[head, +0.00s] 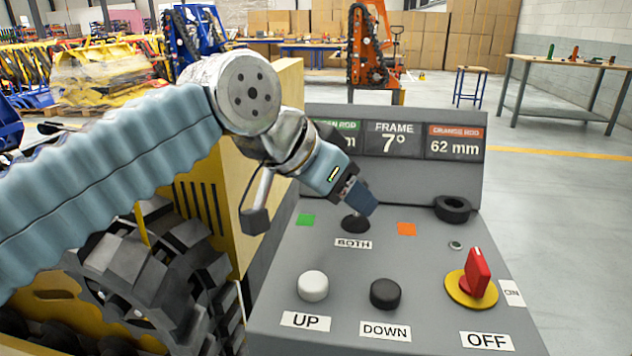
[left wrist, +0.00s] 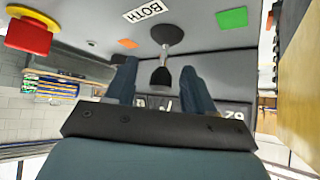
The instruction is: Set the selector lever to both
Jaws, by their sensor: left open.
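The selector lever shows in the left wrist view as a metal stem with a black knob (left wrist: 160,76), rising from a round black base. In the head view its black base (head: 355,223) sits on the grey panel just above the BOTH label (head: 353,244); my gripper hides the knob there. A green square (head: 306,219) lies left of the base and an orange square (head: 406,229) right of it. My left gripper (head: 360,197) is open, pointing down at the lever. In the wrist view its fingers (left wrist: 160,84) stand either side of the knob, with visible gaps. My right gripper is not in view.
The panel also bears a white UP button (head: 313,286), a black DOWN button (head: 386,293) and a red switch (head: 478,273) beside ON and OFF labels. A display (head: 394,140) stands behind, reading frame 7° and orange rod 62 mm. A tracked yellow machine (head: 160,265) is at left.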

